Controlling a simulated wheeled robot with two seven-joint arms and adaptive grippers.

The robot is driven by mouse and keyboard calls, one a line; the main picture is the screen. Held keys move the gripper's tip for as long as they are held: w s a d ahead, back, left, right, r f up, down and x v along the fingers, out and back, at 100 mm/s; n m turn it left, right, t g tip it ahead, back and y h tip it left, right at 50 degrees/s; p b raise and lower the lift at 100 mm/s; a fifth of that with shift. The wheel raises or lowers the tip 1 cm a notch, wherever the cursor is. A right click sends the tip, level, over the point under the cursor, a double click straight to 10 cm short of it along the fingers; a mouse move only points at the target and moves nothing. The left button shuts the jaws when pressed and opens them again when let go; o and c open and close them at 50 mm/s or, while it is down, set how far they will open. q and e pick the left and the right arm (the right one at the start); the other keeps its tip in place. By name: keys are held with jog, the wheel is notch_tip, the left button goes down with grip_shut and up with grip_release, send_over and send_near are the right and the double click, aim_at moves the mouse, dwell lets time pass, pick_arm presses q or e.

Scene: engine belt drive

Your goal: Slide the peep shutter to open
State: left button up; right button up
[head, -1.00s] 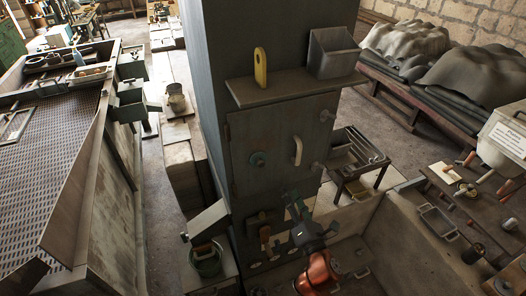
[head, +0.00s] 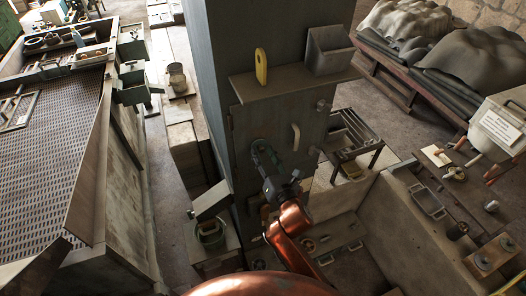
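The grey metal cabinet door (head: 262,118) faces me in the middle of the head view. It has a pale upright handle (head: 295,137) at its right side. My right gripper (head: 261,150) is up against the left-middle part of this door, with its copper-coloured arm coming from below. The gripper covers the place of the small round teal fitting, probably the peep shutter, so its position is hidden. I cannot tell whether the fingers touch it or how far apart they are. My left gripper is not in view.
A ledge (head: 290,92) above the door carries a yellow tag-like piece (head: 261,66) and an open grey box (head: 329,50). A bucket (head: 211,233) stands at the lower left. A low-walled trough lies at the lower right of the cabinet.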

jog(key=shift+w+a, duration=0.15)
jog(key=shift+w, duration=0.15)
jog(key=shift+c, duration=0.4)
grip_shut()
